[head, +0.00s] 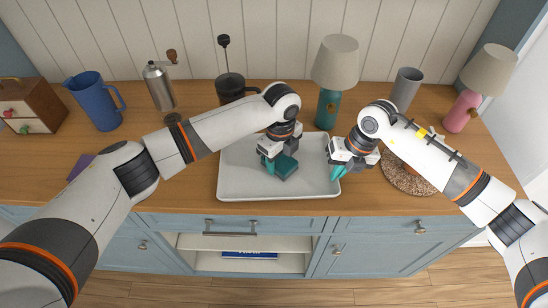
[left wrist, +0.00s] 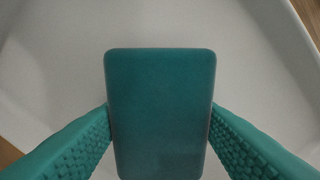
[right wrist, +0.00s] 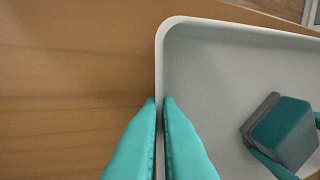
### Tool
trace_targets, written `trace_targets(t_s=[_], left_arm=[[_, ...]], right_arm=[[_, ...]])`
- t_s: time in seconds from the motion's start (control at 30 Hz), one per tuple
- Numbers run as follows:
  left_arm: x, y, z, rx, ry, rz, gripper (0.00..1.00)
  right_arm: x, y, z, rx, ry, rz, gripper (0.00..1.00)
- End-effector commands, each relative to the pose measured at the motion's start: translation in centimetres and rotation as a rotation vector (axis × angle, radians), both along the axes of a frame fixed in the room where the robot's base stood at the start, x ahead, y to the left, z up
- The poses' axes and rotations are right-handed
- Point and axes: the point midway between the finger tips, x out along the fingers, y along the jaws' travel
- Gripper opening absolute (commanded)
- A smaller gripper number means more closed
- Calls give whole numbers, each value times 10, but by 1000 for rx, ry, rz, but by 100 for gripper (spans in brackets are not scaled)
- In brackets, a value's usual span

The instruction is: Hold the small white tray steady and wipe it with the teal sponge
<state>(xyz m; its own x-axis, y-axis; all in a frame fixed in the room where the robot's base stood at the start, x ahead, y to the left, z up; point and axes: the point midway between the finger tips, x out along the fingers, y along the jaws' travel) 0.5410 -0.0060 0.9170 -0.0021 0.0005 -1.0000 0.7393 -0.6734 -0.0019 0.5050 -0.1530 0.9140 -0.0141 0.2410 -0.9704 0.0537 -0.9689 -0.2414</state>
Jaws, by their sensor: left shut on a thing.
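The small white tray (head: 235,185) lies on the wooden counter at the centre of the head view. The teal sponge (head: 285,168), with a grey layer, is over the middle of the tray. My left gripper (head: 272,162) is shut on the sponge; in the left wrist view both fingers touch the sides of the sponge (left wrist: 160,115). I cannot tell whether the sponge touches the tray floor. My right gripper (head: 336,170) is at the tray's right edge. In the right wrist view its fingers (right wrist: 164,110) are closed on either side of the tray's rim (right wrist: 160,60).
Behind the tray stand a French press (head: 230,87) and a teal lamp (head: 328,105). A woven mat (head: 405,181) lies to the right, partly under my right arm. A blue jug (head: 93,103) and a grinder (head: 159,88) stand left. The counter's front edge is close to the tray.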

Motion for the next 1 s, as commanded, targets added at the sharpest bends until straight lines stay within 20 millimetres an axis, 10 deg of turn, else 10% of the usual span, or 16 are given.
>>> trace_targets(t_s=[0.13, 0.53, 1.0], left_arm=[[0, -15, 0, -2, 1, -1, 31], [-1, 25, -1, 0, 0, 2, 31], [-1, 24, 50, -1, -2, -1, 31]], right_arm=[[0, 1, 1, 2, -1, 1, 0], [0, 0, 0, 1, -1, 0, 0], [0, 0, 0, 1, -1, 0, 0]])
